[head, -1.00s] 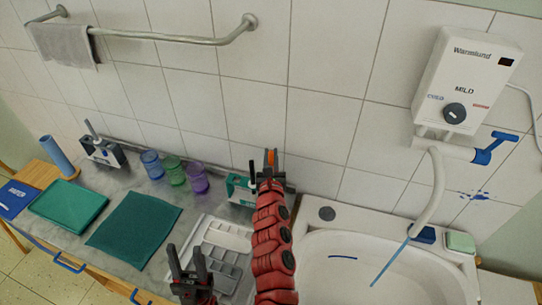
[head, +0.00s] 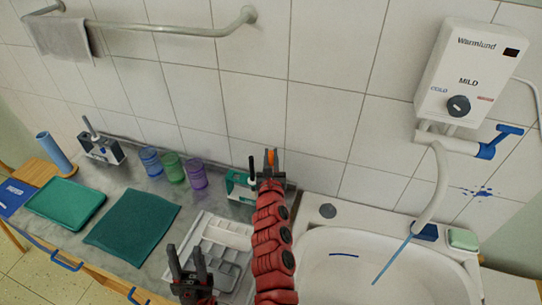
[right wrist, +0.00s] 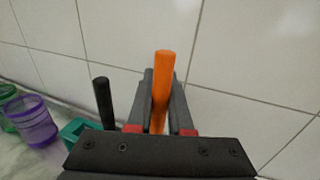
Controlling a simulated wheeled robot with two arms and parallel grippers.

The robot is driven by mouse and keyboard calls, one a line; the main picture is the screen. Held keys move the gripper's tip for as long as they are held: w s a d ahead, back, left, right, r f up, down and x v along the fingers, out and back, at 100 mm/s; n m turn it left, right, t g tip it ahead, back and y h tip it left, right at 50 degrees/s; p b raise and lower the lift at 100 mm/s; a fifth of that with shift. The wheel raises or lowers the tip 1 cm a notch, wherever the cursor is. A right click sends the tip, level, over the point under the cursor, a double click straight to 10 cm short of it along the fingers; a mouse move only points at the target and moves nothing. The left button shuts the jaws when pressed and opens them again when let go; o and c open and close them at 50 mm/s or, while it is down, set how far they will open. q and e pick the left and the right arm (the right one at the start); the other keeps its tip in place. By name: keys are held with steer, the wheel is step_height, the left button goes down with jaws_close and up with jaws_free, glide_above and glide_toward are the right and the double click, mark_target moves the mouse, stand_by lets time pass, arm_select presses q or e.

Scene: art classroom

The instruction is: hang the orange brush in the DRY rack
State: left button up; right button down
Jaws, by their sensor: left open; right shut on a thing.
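The orange brush (head: 271,157) stands upright in my right gripper (head: 271,178). Its orange handle (right wrist: 161,90) rises between the two fingers in the right wrist view. The lower end is hidden behind the gripper. A green rack (head: 238,187) stands against the wall just left of the gripper, with a black handle (head: 252,167) upright at it. I cannot tell whether the brush touches this rack. A second, grey-white rack (head: 101,150) with a grey handle stands at the far left. I cannot read either rack's label. My left gripper (head: 188,263) is open and empty over the paint tray's front.
Blue, green and purple cups (head: 195,174) stand left of the green rack. A white tray (head: 222,232) lies in front of it. The sink (head: 385,240) is on the right, below the water heater (head: 468,75). The tiled wall is close behind the right gripper.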

steer(key=shift+f+b, duration=1.55)
steer(key=shift+f, duration=0.05)
steer(key=shift+c, duration=1)
jaws_free()
step_height(320, 180, up, 8)
steer(key=p, duration=0.7)
steer(key=shift+p, duration=0.3)
